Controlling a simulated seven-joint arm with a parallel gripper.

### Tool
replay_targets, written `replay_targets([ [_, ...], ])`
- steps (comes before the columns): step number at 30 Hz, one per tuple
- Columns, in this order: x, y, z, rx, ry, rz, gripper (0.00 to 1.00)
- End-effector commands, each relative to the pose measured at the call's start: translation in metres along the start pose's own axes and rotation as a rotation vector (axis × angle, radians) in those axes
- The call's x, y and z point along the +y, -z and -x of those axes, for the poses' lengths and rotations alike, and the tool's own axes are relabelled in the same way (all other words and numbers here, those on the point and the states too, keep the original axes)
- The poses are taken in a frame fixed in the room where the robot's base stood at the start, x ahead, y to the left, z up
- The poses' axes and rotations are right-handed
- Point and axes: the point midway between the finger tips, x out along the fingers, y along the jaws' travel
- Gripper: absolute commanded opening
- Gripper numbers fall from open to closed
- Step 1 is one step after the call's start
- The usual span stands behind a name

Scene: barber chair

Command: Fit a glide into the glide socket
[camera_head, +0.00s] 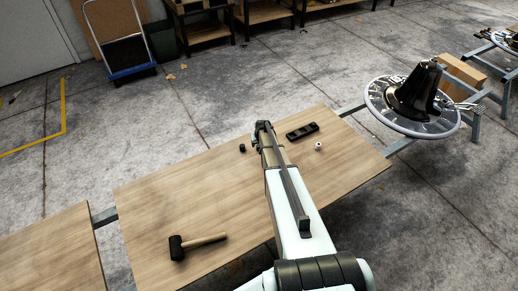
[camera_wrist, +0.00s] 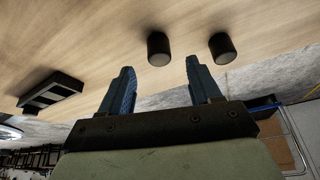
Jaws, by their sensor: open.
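Two short black cylinders, which look like glides, show in the wrist view: the left one (camera_wrist: 158,49) and the right one (camera_wrist: 222,48). They stand apart on the wooden table. My gripper (camera_wrist: 160,64) is open and empty, its blue fingers spread. The left cylinder appears beyond the gap between the fingertips; the right one lies outside the right finger. In the head view my gripper (camera_head: 263,126) is over the table's far part, and one small black piece (camera_head: 242,148) sits to its left. I cannot make out the glide socket.
A black slotted tray (camera_head: 302,131) and a small white piece (camera_head: 318,146) lie right of my arm. A mallet (camera_head: 198,243) lies at front left. A dark chair part (camera_head: 414,92) stands on a round base (camera_head: 385,112) at right. The table's left part (camera_head: 160,190) is clear.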

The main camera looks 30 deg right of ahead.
Motion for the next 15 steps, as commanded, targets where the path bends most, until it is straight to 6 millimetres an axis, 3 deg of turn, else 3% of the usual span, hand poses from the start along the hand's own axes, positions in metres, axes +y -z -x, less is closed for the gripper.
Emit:
replay_targets([
  [6,0.0,0.001,-0.031,-0.001,0.0,0.0,0.63],
  [15,0.0,0.0,-0.034,0.0,0.0,0.0,0.62],
])
